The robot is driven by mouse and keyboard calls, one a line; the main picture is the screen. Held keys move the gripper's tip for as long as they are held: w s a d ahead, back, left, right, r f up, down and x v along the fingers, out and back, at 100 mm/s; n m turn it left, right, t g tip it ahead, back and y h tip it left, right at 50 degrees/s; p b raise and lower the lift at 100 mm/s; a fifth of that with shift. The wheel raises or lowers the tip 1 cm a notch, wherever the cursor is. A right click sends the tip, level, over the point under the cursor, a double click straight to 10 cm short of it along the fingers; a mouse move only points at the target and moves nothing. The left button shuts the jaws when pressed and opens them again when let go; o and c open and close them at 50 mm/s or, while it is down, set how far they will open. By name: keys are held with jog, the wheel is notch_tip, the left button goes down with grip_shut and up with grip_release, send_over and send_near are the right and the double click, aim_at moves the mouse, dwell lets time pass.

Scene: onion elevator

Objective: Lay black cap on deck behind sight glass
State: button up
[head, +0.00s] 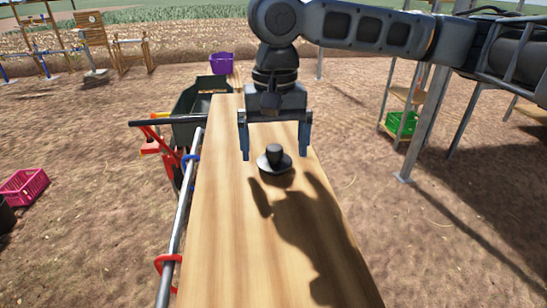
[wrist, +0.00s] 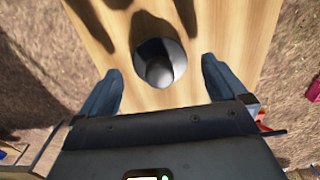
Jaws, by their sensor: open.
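The black cap (head: 274,159), a round disc with a raised knob, sits on the light wooden deck (head: 225,220). My gripper (head: 275,157) is open above the deck, with one blue finger on each side of the cap. In the wrist view the cap (wrist: 158,62) lies between and a little beyond my two open fingertips (wrist: 161,72), touching neither. I cannot make out a sight glass in either view.
A metal rail (head: 180,225) with red and blue rings runs along the deck's left edge. A dark green bin (head: 190,118) stands past the deck's far left. A metal post (head: 425,120) and shelves with a green crate (head: 401,123) stand to the right.

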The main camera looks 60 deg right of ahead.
jog(key=shift+f, duration=1)
jog(key=c, duration=1.2)
jog(key=shift+r, duration=0.1)
